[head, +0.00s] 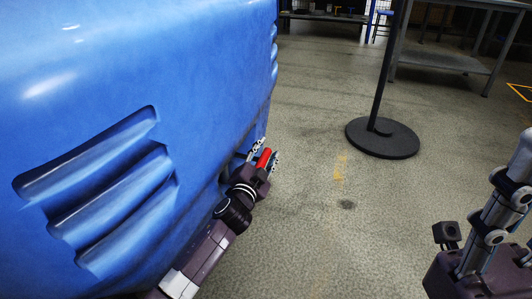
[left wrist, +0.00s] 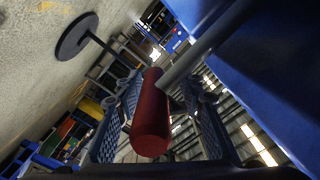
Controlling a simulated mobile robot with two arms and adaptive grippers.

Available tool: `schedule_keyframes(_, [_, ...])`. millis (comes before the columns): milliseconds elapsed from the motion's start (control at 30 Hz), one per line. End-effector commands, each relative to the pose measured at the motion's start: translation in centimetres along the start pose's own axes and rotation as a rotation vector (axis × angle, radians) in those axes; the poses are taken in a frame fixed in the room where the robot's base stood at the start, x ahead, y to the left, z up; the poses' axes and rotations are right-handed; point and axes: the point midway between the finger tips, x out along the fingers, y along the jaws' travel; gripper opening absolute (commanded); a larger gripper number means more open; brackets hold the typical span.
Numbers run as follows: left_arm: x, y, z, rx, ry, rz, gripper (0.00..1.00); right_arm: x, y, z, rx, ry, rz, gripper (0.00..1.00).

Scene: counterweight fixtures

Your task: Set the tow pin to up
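The tow pin's red grip (head: 264,158) shows at the lower rear edge of the blue bodywork (head: 215,75). In the left wrist view the red grip (left wrist: 151,120) is a cylinder pointing toward the camera, and a grey rod (left wrist: 190,65) runs from near its far end to the blue body. My left gripper (head: 265,156) is around the red grip, with one finger on each side. In the left wrist view, gaps show between the grip and both finger pads, so the gripper (left wrist: 158,125) looks open. Part of my right arm shows at lower right; its fingers are not visible.
A black post on a round base (head: 382,138) stands on the floor to the right. A grey metal table (head: 440,60) is behind it. The concrete floor (head: 320,220) between the blue body and my right arm is clear.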

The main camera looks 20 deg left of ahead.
Motion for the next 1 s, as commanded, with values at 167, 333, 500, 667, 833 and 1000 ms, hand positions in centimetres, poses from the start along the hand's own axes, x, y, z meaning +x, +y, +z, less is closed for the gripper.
schedule_keyframes(167, [-0.9,0.2,0.2,0.001,-0.002,0.002,0.36,0.1,0.0,-0.1,-0.001,0.003,-0.001,0.43])
schedule_keyframes(333, [-3.6,0.2,0.2,0.000,-0.002,0.003,0.36,0.0,0.0,-0.1,0.000,0.002,-0.001,0.43])
schedule_keyframes(500, [-7.2,0.1,0.2,-0.001,-0.002,0.002,0.36,0.0,0.0,-0.1,0.000,0.002,0.000,0.43])
schedule_keyframes(667, [-10.0,0.1,0.1,-0.001,-0.002,0.001,0.36,0.0,0.0,-0.1,0.000,0.002,0.000,0.43])
schedule_keyframes(833, [-11.6,0.0,0.1,0.000,-0.001,0.000,0.36,0.0,0.0,0.0,0.000,0.001,0.000,0.43])
schedule_keyframes(1000, [-12.0,-0.1,0.0,0.001,0.000,-0.001,0.36,0.0,0.0,0.0,0.000,0.001,0.000,0.43])
